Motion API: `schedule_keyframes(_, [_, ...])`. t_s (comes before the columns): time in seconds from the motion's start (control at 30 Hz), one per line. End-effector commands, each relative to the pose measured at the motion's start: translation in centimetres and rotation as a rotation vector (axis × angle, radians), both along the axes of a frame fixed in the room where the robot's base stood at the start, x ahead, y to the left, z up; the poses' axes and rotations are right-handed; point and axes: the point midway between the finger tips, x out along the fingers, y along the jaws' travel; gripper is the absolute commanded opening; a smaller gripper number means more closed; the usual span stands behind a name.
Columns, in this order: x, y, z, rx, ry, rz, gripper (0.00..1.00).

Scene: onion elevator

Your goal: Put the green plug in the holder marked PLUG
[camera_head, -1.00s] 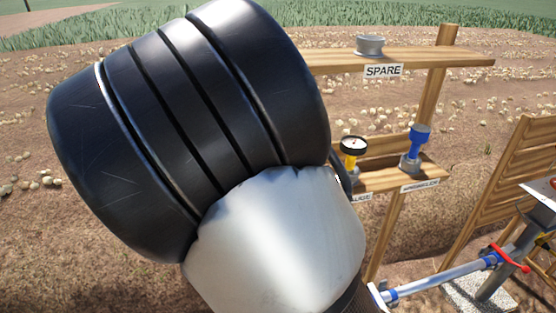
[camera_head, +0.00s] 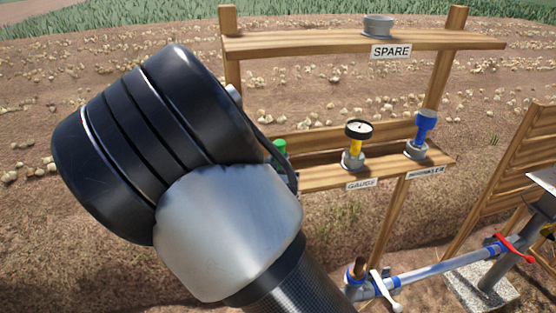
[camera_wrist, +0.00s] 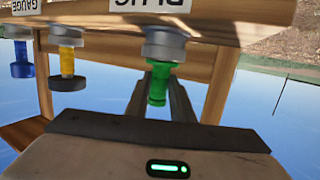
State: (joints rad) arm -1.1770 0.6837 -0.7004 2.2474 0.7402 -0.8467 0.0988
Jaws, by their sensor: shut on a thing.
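The green plug (camera_wrist: 157,85) is between the fingers of my gripper (camera_wrist: 160,82) in the wrist view, which looks upside down. My gripper is shut on it. The plug is in line with the grey cup of the holder (camera_wrist: 164,45) beside the PLUG label (camera_wrist: 165,5), and its end meets or nearly meets the cup. I cannot tell whether it is fully seated. In the head view a small part of the green plug (camera_head: 281,147) shows at the lower shelf, behind my arm; the holder and gripper fingers are hidden there.
On the same shelf stand the yellow gauge (camera_head: 355,143) and a blue-handled tool (camera_head: 424,130) in their cups. The SPARE cup (camera_head: 378,26) on the upper shelf is empty. A pipe with a red handle (camera_head: 511,250) is at lower right.

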Motion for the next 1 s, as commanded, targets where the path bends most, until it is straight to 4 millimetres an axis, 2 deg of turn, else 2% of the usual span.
schedule_keyframes(0.03, [0.0,0.0,-0.1,0.0,0.0,0.0,0.24])
schedule_keyframes(0.13, [0.0,0.0,0.0,0.0,0.0,0.0,0.4])
schedule_keyframes(0.4, [0.0,0.0,0.0,0.0,0.0,0.0,0.4])
schedule_keyframes(0.57, [-0.3,0.0,1.0,0.0,0.001,0.0,0.4])
schedule_keyframes(1.0, [-9.1,1.1,2.6,0.003,0.001,0.003,0.4])
